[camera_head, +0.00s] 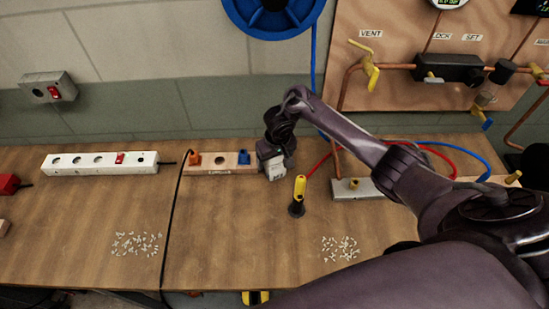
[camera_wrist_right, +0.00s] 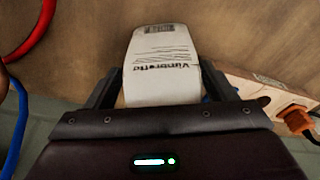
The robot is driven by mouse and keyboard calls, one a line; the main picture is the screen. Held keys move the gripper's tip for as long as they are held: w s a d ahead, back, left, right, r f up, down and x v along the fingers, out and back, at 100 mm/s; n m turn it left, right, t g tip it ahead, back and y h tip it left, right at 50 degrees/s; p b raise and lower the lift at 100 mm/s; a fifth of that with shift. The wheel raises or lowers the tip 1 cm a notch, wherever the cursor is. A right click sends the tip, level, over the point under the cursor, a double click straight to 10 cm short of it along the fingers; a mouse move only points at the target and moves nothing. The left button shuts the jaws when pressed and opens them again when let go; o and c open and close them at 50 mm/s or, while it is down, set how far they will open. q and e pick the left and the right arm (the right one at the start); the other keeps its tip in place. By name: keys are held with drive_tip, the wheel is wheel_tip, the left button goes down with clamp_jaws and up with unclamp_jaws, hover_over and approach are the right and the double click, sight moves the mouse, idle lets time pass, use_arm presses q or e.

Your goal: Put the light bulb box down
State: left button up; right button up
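The light bulb box (camera_head: 275,168) is a small white carton at the workbench's back middle in the head view. In the right wrist view the box (camera_wrist_right: 163,72) shows dark printed text and a barcode. My right gripper (camera_head: 271,153) is shut on it, with one finger on each side in the wrist view. The box is low over the bench, beside the wooden socket strip; I cannot tell whether its bottom touches the wood. My left gripper is not in view.
The wooden strip with orange and blue plugs (camera_head: 217,161) is just left of the box. A white power strip (camera_head: 100,163) lies at left.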

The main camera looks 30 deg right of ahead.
drive_tip(key=shift+r, duration=0.5)
wheel_tip(320, 180, up, 11)
drive_tip(key=s+p, duration=0.1)
drive_tip(key=p, duration=0.3)
drive_tip(key=shift+s, duration=0.25)
drive_tip(key=shift+s+r, duration=0.15)
